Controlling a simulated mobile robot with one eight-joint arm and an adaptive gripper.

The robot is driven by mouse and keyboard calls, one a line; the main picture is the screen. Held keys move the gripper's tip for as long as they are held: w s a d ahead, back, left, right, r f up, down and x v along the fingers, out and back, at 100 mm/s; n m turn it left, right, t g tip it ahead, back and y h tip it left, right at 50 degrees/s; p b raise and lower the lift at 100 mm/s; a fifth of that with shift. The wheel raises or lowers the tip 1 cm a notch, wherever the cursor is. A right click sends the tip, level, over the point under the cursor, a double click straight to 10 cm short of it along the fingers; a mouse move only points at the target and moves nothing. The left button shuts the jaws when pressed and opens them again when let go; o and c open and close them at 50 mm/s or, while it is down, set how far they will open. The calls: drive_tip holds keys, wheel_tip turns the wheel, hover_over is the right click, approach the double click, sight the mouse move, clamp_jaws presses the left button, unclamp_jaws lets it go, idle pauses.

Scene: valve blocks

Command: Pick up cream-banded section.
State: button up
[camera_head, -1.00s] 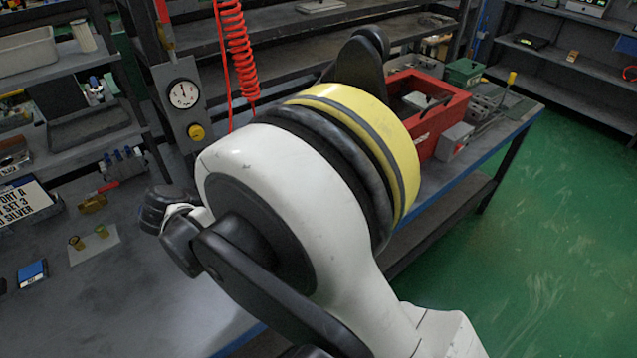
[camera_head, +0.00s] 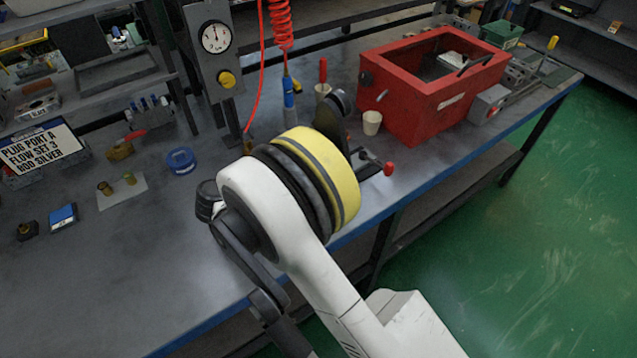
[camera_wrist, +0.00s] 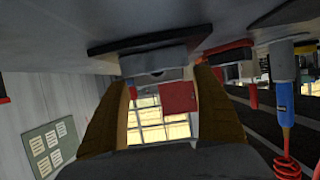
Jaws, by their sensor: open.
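I cannot make out a cream band on any section for certain. In the wrist view, a grey block (camera_wrist: 153,62) sits on a dark plate (camera_wrist: 115,44) on the bench, which appears upside down at the top. My gripper (camera_wrist: 165,80) is open and empty, with one finger on each side of the picture. The grey block lies beyond the fingertips, between them and apart from them. In the head view my arm hides my gripper and part of the bench behind it. A red knob (camera_head: 388,168) shows just right of my arm, by a dark fixture.
A red open box (camera_head: 420,105) stands on the bench at right, with cream cups (camera_head: 371,123) near it. A gauge post (camera_head: 215,60) and a red coiled hose (camera_head: 281,25) stand behind my arm. A blue tape roll (camera_head: 181,161) lies left.

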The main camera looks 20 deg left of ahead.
drive_tip(key=b+x, duration=0.1)
drive_tip(key=x, duration=0.3)
drive_tip(key=shift+w, duration=0.1)
drive_tip(key=shift+r, duration=0.1)
drive_tip(key=c, duration=1.5)
